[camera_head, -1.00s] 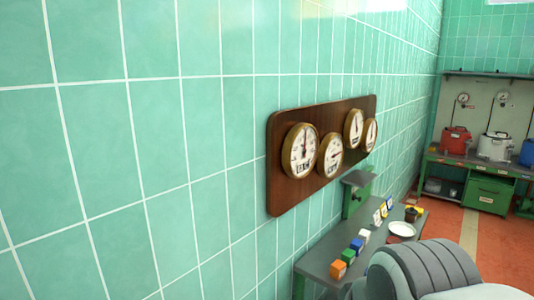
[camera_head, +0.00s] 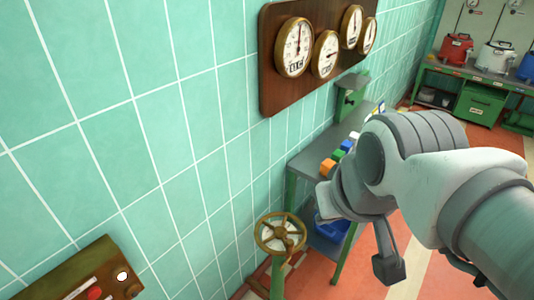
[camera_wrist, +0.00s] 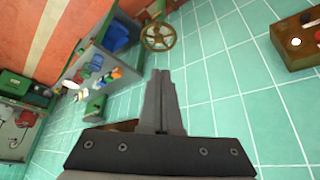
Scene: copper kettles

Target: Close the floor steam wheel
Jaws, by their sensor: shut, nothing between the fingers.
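The floor steam wheel (camera_head: 280,233) is a brass-coloured spoked handwheel on a green post, standing near the tiled wall at the lower middle of the head view. It also shows at the top of the wrist view (camera_wrist: 158,36), lying beyond my fingertips and apart from them. My gripper (camera_wrist: 160,72) is shut and empty, with its two dark fingers together in the wrist view. In the head view my arm fills the right side, and the fingers cannot be made out clearly there. The wheel's rim and spokes are unobstructed.
A grey bench (camera_head: 312,158) with coloured blocks stands behind the wheel, with a blue bin (camera_head: 331,230) underneath. A brown box with buttons (camera_head: 85,277) is at the lower left. A wooden gauge board (camera_head: 285,85) hangs on the wall. A green workbench (camera_head: 473,76) with pots stands far right.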

